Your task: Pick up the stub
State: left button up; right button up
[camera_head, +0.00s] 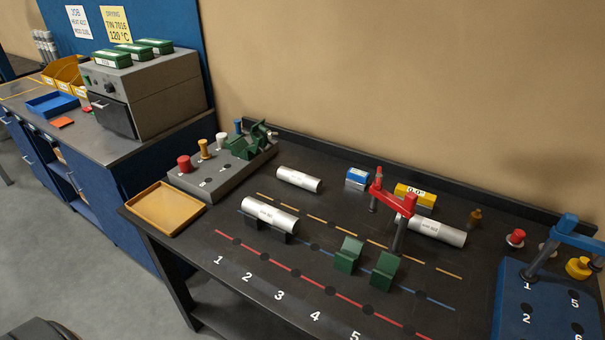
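Three silver cylinders are on the dark workbench, and I cannot read which one is named the stub. The smallest silver cylinder (299,180) lies at the back left of the bench. A labelled silver cylinder (269,215) rests on black supports in front of it. Another labelled silver cylinder (442,232) lies to the right, partly hidden behind a red bridge-shaped piece (392,193). Neither of my grippers shows in this view.
Two green V-shaped blocks (384,271) stand on the workbench (270,290) near its numbered lines. A grey peg block (215,178) and yellow tray (166,208) are at left. A blue numbered block (545,307) is at right. A wall rises behind.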

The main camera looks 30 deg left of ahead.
aim_at(287, 222)
jog(key=u, duration=1.1)
